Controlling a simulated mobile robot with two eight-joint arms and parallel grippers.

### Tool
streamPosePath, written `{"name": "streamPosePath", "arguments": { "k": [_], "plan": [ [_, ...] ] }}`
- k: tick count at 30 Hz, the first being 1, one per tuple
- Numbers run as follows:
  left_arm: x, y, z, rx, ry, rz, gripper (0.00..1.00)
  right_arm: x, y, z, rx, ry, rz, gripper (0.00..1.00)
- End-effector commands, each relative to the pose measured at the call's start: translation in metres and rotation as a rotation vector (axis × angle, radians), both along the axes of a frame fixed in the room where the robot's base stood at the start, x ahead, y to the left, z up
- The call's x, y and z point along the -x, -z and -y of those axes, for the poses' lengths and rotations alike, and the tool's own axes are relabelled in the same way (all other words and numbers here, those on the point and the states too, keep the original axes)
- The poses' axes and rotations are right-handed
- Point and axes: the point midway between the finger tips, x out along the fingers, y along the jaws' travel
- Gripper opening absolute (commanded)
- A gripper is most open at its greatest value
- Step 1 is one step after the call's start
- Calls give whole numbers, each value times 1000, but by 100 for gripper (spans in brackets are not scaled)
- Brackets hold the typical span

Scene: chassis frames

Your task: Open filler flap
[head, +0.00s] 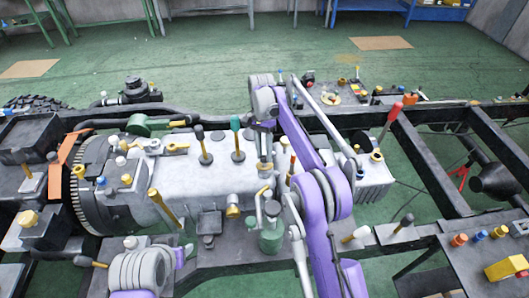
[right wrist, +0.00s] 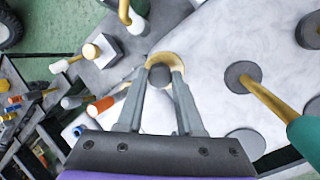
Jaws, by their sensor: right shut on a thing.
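In the right wrist view, a small round fitting with a tan rim and a dark grey centre (right wrist: 160,73), seemingly the filler flap, sits on the pale engine casing. My right gripper (right wrist: 164,80) has its two fingertips at its rim, shut on it, and they hide part of it. In the head view my right gripper (head: 265,163) reaches down to the middle of the casing (head: 215,178), right of a green-handled lever (head: 236,140). The fitting is mostly hidden there. My left arm shows at the lower left, but its gripper is not visible.
The green-handled lever also stands close beside the gripper in the right wrist view (right wrist: 302,135). An orange-handled lever (right wrist: 100,108) is on the other side. A green canister (head: 271,235) stands in front. Dark frame rails (head: 425,160) run to the right.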

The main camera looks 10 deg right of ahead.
Motion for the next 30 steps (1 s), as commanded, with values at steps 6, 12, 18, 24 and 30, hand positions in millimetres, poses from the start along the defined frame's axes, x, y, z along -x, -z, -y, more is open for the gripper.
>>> {"name": "streamPosePath", "arguments": {
  "k": [6,12,18,24,30],
  "plan": [
    [-11,-17,0,0,0,21,51,-8,-4,0,-1,-1,-81,0],
    [-11,-17,0,0,0,22,51,-8,-2,0,-1,-1,-100,0],
    [-11,-17,0,0,0,22,51,-7,-2,0,-1,-1,-100,0],
    [-11,-17,0,0,0,21,51,-7,-2,0,0,-1,-99,66],
    [-11,-17,0,0,0,21,51,-7,-2,0,-1,-1,-100,66]
  ]
}}
